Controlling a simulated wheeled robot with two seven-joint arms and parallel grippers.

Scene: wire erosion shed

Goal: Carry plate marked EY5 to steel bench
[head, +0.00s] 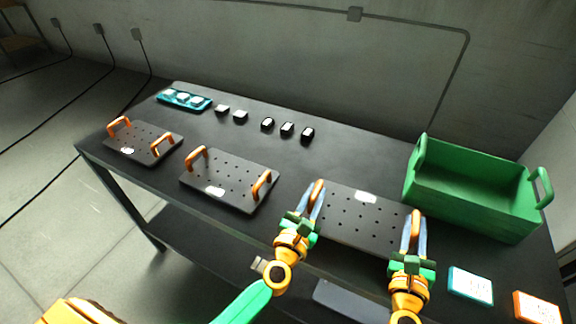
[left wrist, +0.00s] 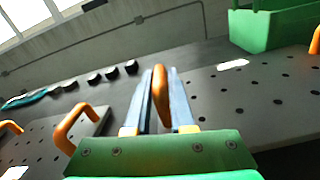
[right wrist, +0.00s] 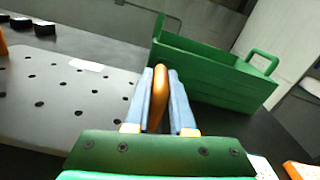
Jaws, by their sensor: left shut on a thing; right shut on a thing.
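The plate between my grippers (head: 355,228) is dark grey and perforated, with an orange handle at each end and a white label at its far edge. The label is too small to read, so I cannot tell if it is EY5. My left gripper (head: 312,198) is shut on its left handle (left wrist: 160,90). My right gripper (head: 416,228) is shut on its right handle (right wrist: 158,95). The plate is at the front of the dark bench (head: 345,160); I cannot tell whether it is lifted clear. No separate steel bench is identifiable.
Two similar handled plates (head: 228,176) (head: 142,142) lie to the left. A green crate (head: 470,207) stands at the right. Several small dark blocks (head: 287,129) and a teal tray (head: 205,105) are at the back. Teal (head: 471,285) and orange (head: 537,306) cards lie front right.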

